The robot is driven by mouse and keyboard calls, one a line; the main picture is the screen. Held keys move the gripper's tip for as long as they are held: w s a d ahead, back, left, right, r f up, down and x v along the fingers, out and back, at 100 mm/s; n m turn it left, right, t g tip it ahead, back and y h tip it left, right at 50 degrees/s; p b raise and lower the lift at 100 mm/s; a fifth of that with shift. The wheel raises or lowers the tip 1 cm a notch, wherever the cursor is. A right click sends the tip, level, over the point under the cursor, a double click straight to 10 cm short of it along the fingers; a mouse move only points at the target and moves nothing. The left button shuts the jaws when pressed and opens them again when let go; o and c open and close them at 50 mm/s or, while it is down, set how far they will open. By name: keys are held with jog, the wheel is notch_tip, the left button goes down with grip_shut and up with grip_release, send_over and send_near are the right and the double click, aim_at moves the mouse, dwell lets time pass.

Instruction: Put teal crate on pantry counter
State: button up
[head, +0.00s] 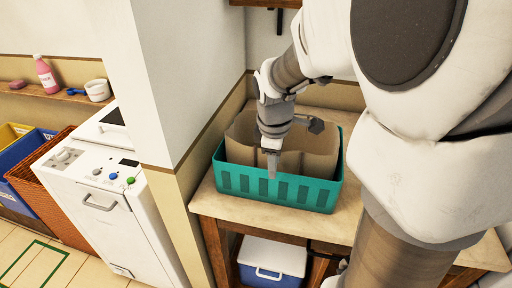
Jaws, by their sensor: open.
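The teal crate (236,181) stands upright on the pantry counter (212,204), a pale top on a wooden frame against the wall corner. Brown paper-like contents (312,155) stand inside it. My gripper (271,172) points down at the crate's near wall, in front of the brown contents. It looks empty of the crate's wall, though I cannot tell whether a finger touches the rim. My arm hides part of the counter to the right.
A blue and white cooler (272,262) sits under the counter. A white wall pillar (190,80) stands left of it. Further left are a white machine (100,185), a wicker basket (50,185), a blue bin (32,165) and a shelf (60,92) with a pink bottle (45,75).

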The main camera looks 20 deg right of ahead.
jog(key=p+v, duration=0.1)
jog(key=v, duration=0.7)
jog(key=s+a+r+m+t, duration=0.1)
jog(key=s+a+m, duration=0.2)
jog(key=s+m, duration=0.2)
jog(key=s+a+r+m+t+y, duration=0.1)
jog(key=s+a+m+t, duration=0.1)
jog(key=s+m, duration=0.4)
jog(key=s+a, duration=0.1)
jog(key=s, duration=0.1)
jog(key=shift+s+a+r+t, duration=0.3)
jog(key=shift+s+r, duration=0.05)
jog(key=shift+r, duration=0.05)
jog(key=shift+r, duration=0.1)
notch_tip(320, 180, up, 3)
jog(key=p, duration=0.3)
jog(key=shift+r, duration=0.1)
